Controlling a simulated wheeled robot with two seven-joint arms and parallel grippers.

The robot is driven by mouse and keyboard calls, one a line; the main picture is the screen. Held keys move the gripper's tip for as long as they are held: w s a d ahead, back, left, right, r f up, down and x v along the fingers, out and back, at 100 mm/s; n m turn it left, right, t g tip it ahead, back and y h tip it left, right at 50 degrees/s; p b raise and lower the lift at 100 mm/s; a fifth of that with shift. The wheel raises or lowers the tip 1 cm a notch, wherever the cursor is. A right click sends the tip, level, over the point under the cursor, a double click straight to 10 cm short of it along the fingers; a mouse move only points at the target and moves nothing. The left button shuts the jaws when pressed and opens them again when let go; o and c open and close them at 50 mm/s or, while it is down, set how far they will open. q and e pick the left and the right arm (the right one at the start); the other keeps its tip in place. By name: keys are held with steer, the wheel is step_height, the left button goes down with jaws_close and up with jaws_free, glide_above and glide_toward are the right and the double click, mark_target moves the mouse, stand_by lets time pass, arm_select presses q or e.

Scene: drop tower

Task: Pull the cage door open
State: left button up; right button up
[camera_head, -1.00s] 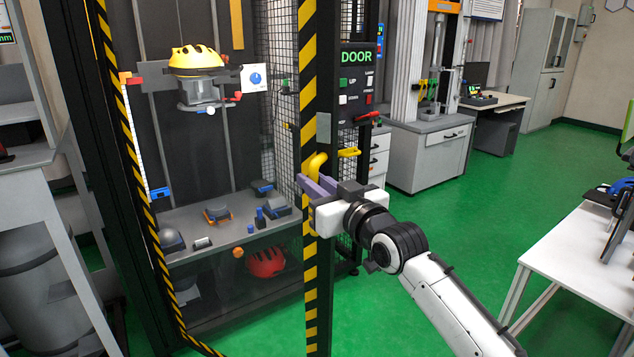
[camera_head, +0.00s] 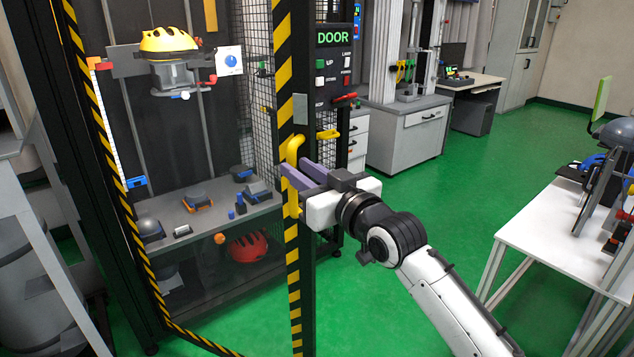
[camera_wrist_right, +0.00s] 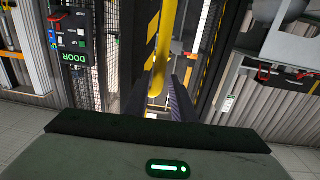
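The cage door (camera_head: 286,95) has a black and yellow striped frame and a clear panel. It stands ajar, its right edge swung out toward me from the cage. A yellow bar handle (camera_head: 295,149) is on that edge. My right gripper (camera_head: 296,172) is at the handle, its two purple fingers spread apart. In the right wrist view the handle (camera_wrist_right: 163,50) runs between the fingertips (camera_wrist_right: 160,95), with a gap beside it, so the gripper looks open around it. The fingers hide part of the handle. My left gripper is out of view.
The cage holds a yellow helmet (camera_head: 168,42) on a carriage, and a red helmet (camera_head: 248,246) lower down. A control panel (camera_head: 334,70) is right of the door. A white table (camera_head: 560,235) stands at right. Green floor (camera_head: 420,190) between is clear.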

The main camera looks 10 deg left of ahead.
steer(key=v, duration=0.6)
steer(key=shift+s+d, duration=0.2)
steer(key=shift+s, duration=0.05)
